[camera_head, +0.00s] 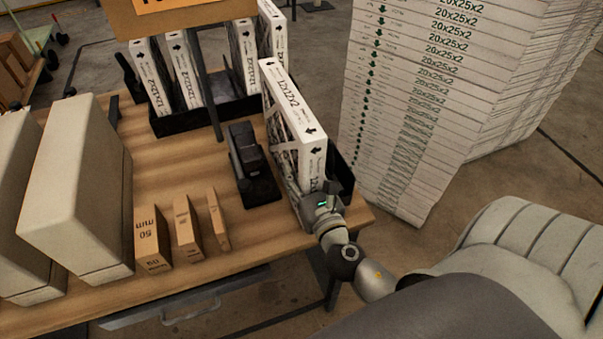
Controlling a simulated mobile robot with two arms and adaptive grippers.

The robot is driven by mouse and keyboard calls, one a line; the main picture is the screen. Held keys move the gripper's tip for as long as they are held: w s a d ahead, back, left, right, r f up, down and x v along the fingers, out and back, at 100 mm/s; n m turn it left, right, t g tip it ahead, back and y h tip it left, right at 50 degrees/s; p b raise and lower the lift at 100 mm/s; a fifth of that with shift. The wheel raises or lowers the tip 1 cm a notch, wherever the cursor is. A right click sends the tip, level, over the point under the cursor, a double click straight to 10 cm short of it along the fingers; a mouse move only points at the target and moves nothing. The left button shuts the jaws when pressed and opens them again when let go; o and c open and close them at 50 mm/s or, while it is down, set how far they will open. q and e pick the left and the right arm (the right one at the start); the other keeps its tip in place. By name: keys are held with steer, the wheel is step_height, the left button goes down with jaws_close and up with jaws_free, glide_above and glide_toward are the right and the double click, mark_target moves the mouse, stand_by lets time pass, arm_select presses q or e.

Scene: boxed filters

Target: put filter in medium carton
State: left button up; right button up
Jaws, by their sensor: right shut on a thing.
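A white boxed filter (283,100), marked 12x12x2, stands upright on edge at the right side of the wooden table. My right gripper (325,198) is shut on its near lower end. The gripper hides that end, and whether the filter touches the black holder (341,172) beside it is unclear. Three small brown cartons stand near the table's front: a wider one (150,239) marked 50 mm, a middle one (187,229) and a thin one (218,220). Which thing is the medium carton I cannot tell. My left gripper is not in view.
More filters (185,72) stand in a black rack (205,118) at the back. A black device (250,166) sits mid-table, beside a grey post. Large cream boxes (75,190) fill the left. A tall filter stack (420,110) stands right of the table. Bare wood (185,165) lies between.

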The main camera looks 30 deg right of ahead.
steer(key=shift+f, duration=0.1)
steer(key=o, duration=1.1)
steer(key=shift+c, duration=0.2)
